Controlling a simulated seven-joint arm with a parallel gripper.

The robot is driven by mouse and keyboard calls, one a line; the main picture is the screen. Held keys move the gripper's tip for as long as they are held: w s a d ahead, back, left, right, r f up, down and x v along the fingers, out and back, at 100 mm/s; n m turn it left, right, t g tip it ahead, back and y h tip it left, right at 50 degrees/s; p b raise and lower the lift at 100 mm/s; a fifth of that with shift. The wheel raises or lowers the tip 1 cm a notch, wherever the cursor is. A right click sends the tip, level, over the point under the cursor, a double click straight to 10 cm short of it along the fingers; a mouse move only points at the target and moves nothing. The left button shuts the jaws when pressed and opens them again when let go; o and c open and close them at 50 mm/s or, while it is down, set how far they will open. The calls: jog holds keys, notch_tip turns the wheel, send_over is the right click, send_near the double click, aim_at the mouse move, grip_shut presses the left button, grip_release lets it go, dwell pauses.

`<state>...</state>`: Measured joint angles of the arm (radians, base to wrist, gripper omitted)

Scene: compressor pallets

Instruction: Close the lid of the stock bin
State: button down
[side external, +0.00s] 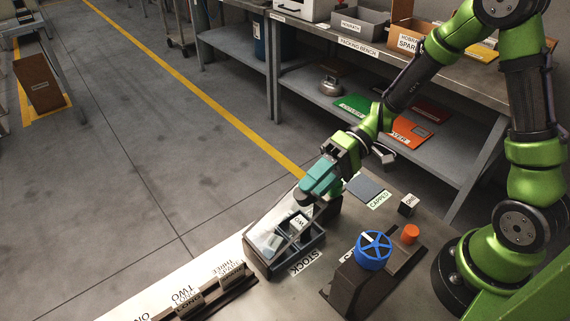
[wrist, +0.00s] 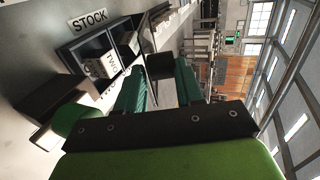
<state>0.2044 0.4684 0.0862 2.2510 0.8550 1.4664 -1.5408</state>
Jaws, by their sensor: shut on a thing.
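The stock bin (side external: 292,262) is a dark divided box on the bench, with a STOCK label in front of it. It also shows in the wrist view (wrist: 72,52). Its lid (side external: 262,222) looks like a clear pane in a dark frame; it stands tilted up over the bin, partly open. My gripper (side external: 307,194) is at the raised side of the lid. In the wrist view its teal fingers (wrist: 160,80) are on either side of a dark block-like handle (wrist: 159,66), shut on it. Exact finger contact is hard to see.
Labelled blocks lie in the bin's compartments. A dark rack (side external: 205,292) with labelled slots is left of the bin. A fixture with a blue handwheel (side external: 373,250) and an orange cap (side external: 411,233) stands to the right. A small black block (side external: 407,205) is behind it.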

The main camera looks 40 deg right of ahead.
jog(key=shift+a, duration=0.15)
jog(key=c, duration=0.8)
grip_release()
jog(key=v, duration=1.7)
jog(key=shift+f, duration=0.1)
